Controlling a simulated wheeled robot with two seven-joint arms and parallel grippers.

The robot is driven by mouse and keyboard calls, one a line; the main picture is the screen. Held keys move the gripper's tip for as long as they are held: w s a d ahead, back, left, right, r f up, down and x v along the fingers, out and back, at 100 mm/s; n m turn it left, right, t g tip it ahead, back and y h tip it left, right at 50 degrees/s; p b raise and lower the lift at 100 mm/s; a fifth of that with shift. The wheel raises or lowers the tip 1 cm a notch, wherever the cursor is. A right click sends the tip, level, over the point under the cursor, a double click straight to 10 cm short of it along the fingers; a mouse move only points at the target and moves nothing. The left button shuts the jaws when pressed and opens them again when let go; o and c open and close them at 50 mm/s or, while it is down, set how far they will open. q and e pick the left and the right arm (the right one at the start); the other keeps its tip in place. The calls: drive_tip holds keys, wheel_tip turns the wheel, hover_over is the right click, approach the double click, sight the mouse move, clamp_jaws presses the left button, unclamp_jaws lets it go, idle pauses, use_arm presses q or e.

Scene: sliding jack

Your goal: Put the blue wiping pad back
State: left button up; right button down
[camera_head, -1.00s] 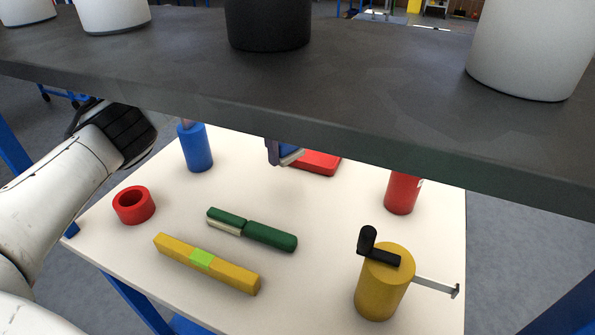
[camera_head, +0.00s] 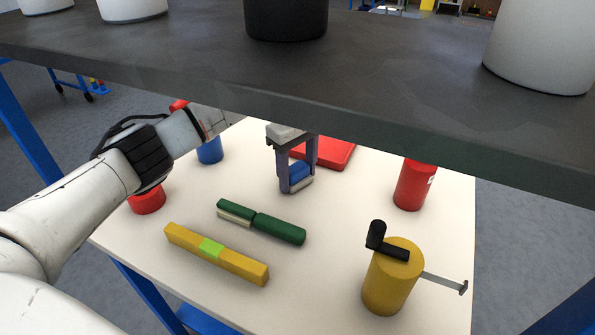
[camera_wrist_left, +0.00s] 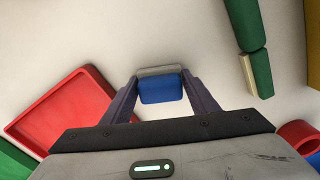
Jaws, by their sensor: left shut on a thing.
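The blue wiping pad (camera_head: 299,171) has a pale grey layer on its underside. My left gripper (camera_head: 298,181) is shut on it, one finger on each side, over the back middle of the white table (camera_head: 340,210). In the left wrist view the pad (camera_wrist_left: 160,90) sits between the fingertips with its grey layer (camera_wrist_left: 160,70) showing at the far side. I cannot tell whether the pad touches the table. A red tray (camera_head: 335,152) lies just behind and right of the gripper, partly hidden by the shelf. My right gripper is not in view.
A dark shelf (camera_head: 400,95) crosses above the table. A green two-part object (camera_head: 262,222) and a yellow bar (camera_head: 215,253) lie in front. A red ring (camera_head: 148,200) and blue cylinder (camera_head: 209,150) stand left, a red can (camera_head: 414,185) and a cranked yellow cylinder (camera_head: 392,280) right.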

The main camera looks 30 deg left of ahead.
sight(298, 168)
use_arm(q)
drive_tip(key=o, duration=1)
wheel_tip(298, 168, up, 8)
drive_tip(key=shift+f, duration=0.15)
drive_tip(key=shift+d+f, duration=0.1)
drive_tip(key=shift+f, duration=0.05)
